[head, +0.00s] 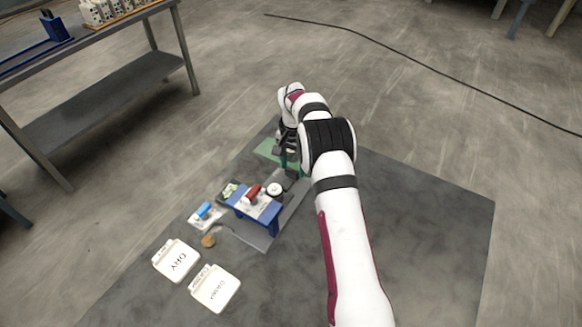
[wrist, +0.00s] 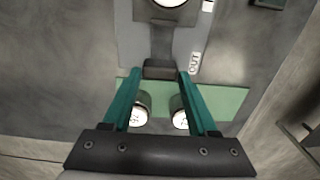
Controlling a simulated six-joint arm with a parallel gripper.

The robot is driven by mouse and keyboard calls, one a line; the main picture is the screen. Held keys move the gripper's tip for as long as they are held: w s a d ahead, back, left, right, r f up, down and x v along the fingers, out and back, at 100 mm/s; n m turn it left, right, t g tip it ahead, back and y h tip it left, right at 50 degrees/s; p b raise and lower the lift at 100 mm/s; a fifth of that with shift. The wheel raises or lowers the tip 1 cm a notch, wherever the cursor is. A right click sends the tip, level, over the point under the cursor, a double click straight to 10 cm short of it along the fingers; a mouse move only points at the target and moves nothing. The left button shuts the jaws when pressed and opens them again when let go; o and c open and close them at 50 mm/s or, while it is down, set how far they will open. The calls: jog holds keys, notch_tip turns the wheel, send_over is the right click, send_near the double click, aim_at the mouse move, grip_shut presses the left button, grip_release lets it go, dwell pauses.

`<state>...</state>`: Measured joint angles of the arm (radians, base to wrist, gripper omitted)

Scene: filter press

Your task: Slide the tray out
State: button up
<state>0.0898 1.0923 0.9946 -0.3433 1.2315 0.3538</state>
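The tray (wrist: 162,42) is a dark strip running from the top of the wrist view to a dark block-like handle (wrist: 162,69). A white round piece (wrist: 170,2) sits at its far end, cut off by the frame edge. My gripper (wrist: 161,73) has its two teal fingertips on either side of the handle, with no clear gap showing. In the head view my gripper (head: 289,160) is low beside the blue press (head: 257,207), partly hidden by my arm. A white round piece (head: 275,189) shows just beside the press. An "OUT" label (wrist: 195,63) lies right of the handle.
A green mat (wrist: 222,98) lies under my fingers, with two white-topped round pieces (wrist: 141,108) (wrist: 180,117). Two lettered white trays (head: 177,261) (head: 216,288) and a brown round piece (head: 208,240) lie front left. A metal bench (head: 105,95) stands upper left.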

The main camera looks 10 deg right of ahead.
jog(key=o, duration=0.4)
jog(key=shift+c, duration=0.2)
notch_tip(320, 180, up, 16)
jog(key=shift+s, duration=0.1)
jog(key=s+a+r+n+y, duration=0.1)
jog(key=s+a+r, duration=0.25)
jog(key=s, duration=0.55)
jog(key=s+a+r+n, duration=0.1)
jog(key=s+a+r, duration=0.1)
jog(key=s+r, duration=0.5)
jog(key=s+a+f, duration=0.1)
jog(key=s+f, duration=0.3)
jog(key=s, duration=0.8)
jog(key=s+a+f+n, duration=0.1)
jog(key=s+f, duration=0.3)
jog(key=s, duration=0.8)
jog(key=shift+s+a+y, duration=0.4)
jog(key=shift+a, duration=0.05)
